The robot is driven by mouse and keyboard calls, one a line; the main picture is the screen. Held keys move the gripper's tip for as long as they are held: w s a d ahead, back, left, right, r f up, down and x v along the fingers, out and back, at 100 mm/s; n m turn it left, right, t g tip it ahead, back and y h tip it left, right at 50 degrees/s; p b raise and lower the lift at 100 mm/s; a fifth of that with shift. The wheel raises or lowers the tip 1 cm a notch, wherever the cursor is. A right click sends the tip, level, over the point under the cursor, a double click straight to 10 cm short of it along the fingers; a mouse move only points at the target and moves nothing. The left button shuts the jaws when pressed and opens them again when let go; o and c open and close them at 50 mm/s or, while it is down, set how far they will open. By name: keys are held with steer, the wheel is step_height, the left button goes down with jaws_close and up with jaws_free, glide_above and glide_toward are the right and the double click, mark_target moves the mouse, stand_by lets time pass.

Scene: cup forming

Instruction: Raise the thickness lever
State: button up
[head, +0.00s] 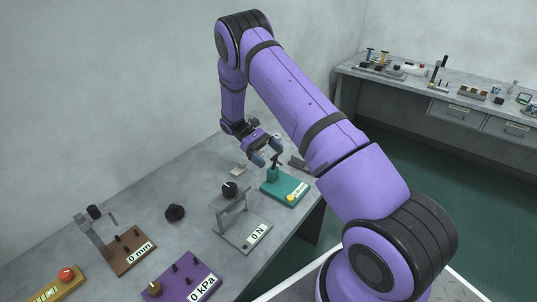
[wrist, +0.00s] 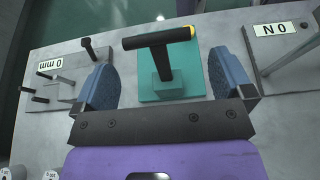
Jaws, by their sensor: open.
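My gripper (head: 267,153) is open above the teal base (head: 285,190) in the head view. A lever (head: 275,162) with a black crossbar stands on a teal post there. In the wrist view, my gripper (wrist: 162,62) has one blue finger at each side of this lever (wrist: 163,58), with gaps on both sides. No readable label names the thickness lever. A dark grey device labelled 0 mm (wrist: 62,66) stands left in the wrist view.
A grey stand labelled 0 N (head: 240,232) is beside the teal base; it also shows in the wrist view (wrist: 277,42). A brown 0 mm device (head: 130,255), purple 0 kPa panel (head: 182,280), black knob (head: 175,212) and yellow box with a red button (head: 62,282) stand further left.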

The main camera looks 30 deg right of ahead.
steer(key=v, duration=1.1)
steer(key=shift+c, duration=0.3)
